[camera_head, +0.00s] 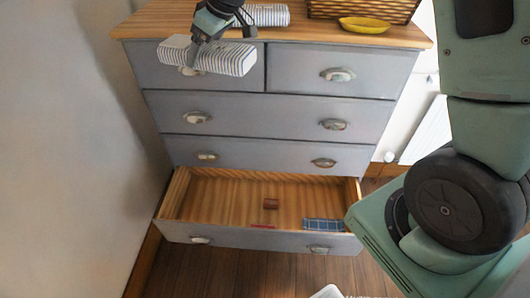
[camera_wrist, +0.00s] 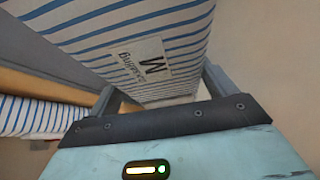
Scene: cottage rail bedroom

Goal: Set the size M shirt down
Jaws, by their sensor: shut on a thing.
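My gripper (camera_head: 204,38) is shut on the size M shirt (camera_head: 225,58), a folded white shirt with blue-grey stripes. It holds the shirt in front of the upper left drawer, near the front edge of the dresser top. In the wrist view the shirt (camera_wrist: 120,35) fills the upper middle, and its label reads "M". Part of the shirt is hidden behind the gripper fingers. A second striped folded item (camera_head: 264,15) lies on the dresser top behind my gripper; a striped item (camera_wrist: 35,118) also shows at left in the wrist view.
The grey dresser (camera_head: 265,115) has a wooden top (camera_head: 165,20). A yellow dish (camera_head: 364,25) and a woven basket (camera_head: 345,9) stand at right on it. The bottom drawer (camera_head: 225,200) is pulled out, holding a few small items and much bare floor. A wall stands at left.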

